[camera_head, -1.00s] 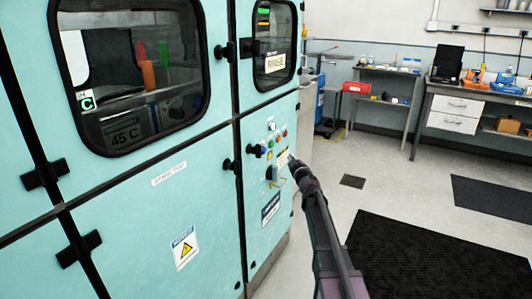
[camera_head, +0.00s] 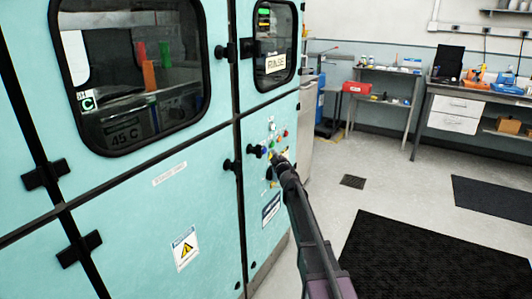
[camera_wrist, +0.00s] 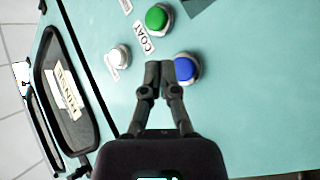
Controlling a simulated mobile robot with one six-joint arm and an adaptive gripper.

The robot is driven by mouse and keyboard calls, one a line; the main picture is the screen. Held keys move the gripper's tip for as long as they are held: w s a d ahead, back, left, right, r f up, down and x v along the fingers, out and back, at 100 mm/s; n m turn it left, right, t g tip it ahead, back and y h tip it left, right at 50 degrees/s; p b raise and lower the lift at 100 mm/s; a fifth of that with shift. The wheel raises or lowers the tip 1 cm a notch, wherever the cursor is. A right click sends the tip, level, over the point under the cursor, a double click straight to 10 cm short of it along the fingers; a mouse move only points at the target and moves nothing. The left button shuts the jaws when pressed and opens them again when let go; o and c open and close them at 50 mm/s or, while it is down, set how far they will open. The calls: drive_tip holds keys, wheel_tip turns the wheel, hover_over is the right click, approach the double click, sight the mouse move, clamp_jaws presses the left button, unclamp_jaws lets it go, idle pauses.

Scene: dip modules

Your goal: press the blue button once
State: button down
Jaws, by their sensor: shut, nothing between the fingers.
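The blue button (camera_wrist: 190,68) is a round dome in a pale ring on the teal panel in the wrist view. My gripper (camera_wrist: 159,72) is shut and empty, its fingertips together just left of the button. They overlap the left edge of its ring in the picture; whether they touch it I cannot tell. In the head view my gripper (camera_head: 276,158) is at the control panel of the teal machine (camera_head: 215,165) and covers part of the small buttons there.
In the wrist view a green button (camera_wrist: 157,17) is above, with a COAT label (camera_wrist: 144,38) beside it, and a white button (camera_wrist: 119,56) is to the left. Black door handles (camera_head: 231,165) stick out from the machine. Open floor with dark mats (camera_head: 430,260) lies to the right.

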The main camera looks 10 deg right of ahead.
drive_tip(key=shift+w+a, duration=0.35)
drive_tip(key=shift+a, duration=0.15)
drive_tip(key=shift+w+a, duration=0.55)
drive_tip(key=shift+a, duration=0.15)
idle(2.6)
drive_tip(key=shift+s+d, duration=0.5)
drive_tip(key=shift+d, duration=0.2)
drive_tip(key=shift+s+d, duration=0.1)
idle(0.3)
drive_tip(key=shift+s+d, duration=0.7)
drive_tip(key=shift+d, duration=0.25)
drive_tip(key=shift+s+d, duration=0.7)
drive_tip(key=shift+d, duration=0.25)
